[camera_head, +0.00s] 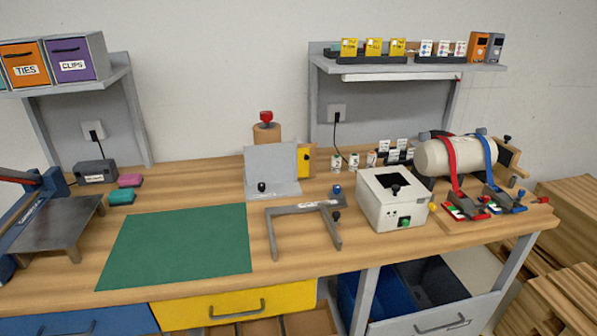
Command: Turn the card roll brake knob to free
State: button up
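A brown upright roll (267,134) stands at the back of the bench behind a grey upright plate (272,170), which hides its lower part. A red knob (266,116) sits on top of it. A large white roll (457,155) lies on its side at the right, with a red strap (450,165) and a blue strap (487,158) over it. A small black knob (507,138) shows by the wooden end piece at its right. I cannot read any free or brake mark, and I cannot tell for sure which is the brake knob. My gripper is not in view.
A white box (394,202) with a black top opening and a grey bracket frame (305,209) stand in front of the rolls. A green mat (178,246) lies bare at left centre. A shelf (410,64) overhangs the back right. A yellow drawer (237,306) is below.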

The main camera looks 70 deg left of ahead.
aim_at(261, 185)
jog(key=u, duration=2.25)
jog(key=k, duration=0.45)
jog(key=z, duration=0.8)
jog(key=i, duration=0.4)
jog(key=u, duration=0.75)
jog(key=i, duration=1.15)
jog(key=u, duration=1.65)
jog(key=i, duration=0.9)
jog(key=u, duration=0.1)
